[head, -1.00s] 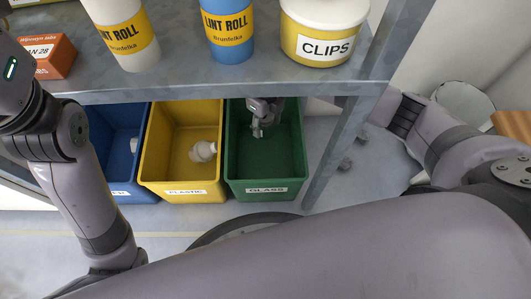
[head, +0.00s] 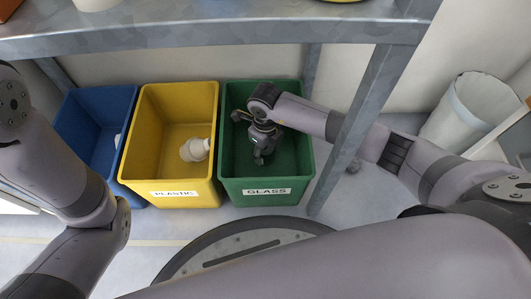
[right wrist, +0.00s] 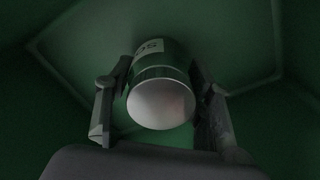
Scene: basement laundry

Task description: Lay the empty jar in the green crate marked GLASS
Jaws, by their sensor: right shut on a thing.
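The green crate (head: 305,172) marked GLASS stands on the floor at the right end of a row of crates in the head view. My right gripper (head: 262,150) is down inside it. In the right wrist view my right gripper (right wrist: 160,78) is shut on the jar (right wrist: 160,104), with a finger on each side. The jar shows a pale round end towards the camera and a partly visible white label. Dark green crate surfaces surround it; whether it touches the bottom I cannot tell. In the head view I cannot make out the jar. My left arm shows, but not its gripper.
The yellow crate (head: 136,160) marked PLASTIC, with a white item (head: 195,150) in it, stands left of the green one, then a blue crate (head: 77,135). A grey metal shelf (head: 230,35) and its post (head: 365,115) are close to my right arm. A whitish bin (head: 465,112) stands at right.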

